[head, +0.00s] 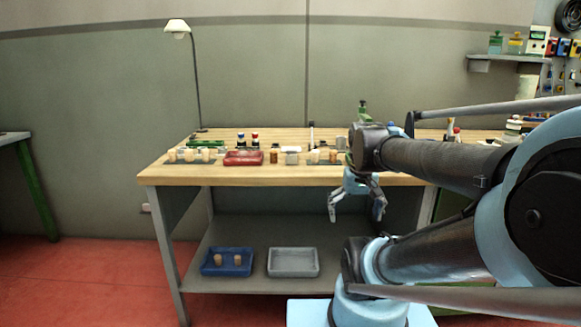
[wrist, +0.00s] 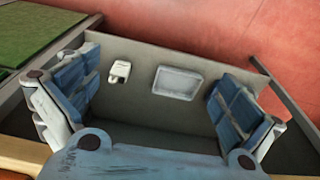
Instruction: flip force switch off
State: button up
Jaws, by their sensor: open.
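My gripper (head: 356,213) hangs in front of the workbench (head: 300,180), below the tabletop edge, with its fingers spread and pointing down. In the wrist view its two blue-grey fingers (wrist: 153,97) stand wide apart with nothing between them. A small white box-like fitting (wrist: 119,71) with a darker part on it shows beyond the fingers, apart from them, nearer the left one. It may be the force switch, but it is too small to tell its setting. I cannot make it out in the head view, where my arm covers part of the shelf.
The lower shelf holds a blue tray (head: 228,262) with cork stoppers and an empty grey tray (head: 293,262). A red case (head: 243,158), corks and small bottles crowd the tabletop. A lamp (head: 177,27) stands at its back left. Red floor (head: 90,275) lies clear at left.

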jog(key=s+f, duration=0.3)
jog(key=f, duration=0.3)
jog(key=shift+s+d+t, duration=0.15)
jog(key=shift+s+t, duration=0.1)
jog(key=shift+t, duration=0.05)
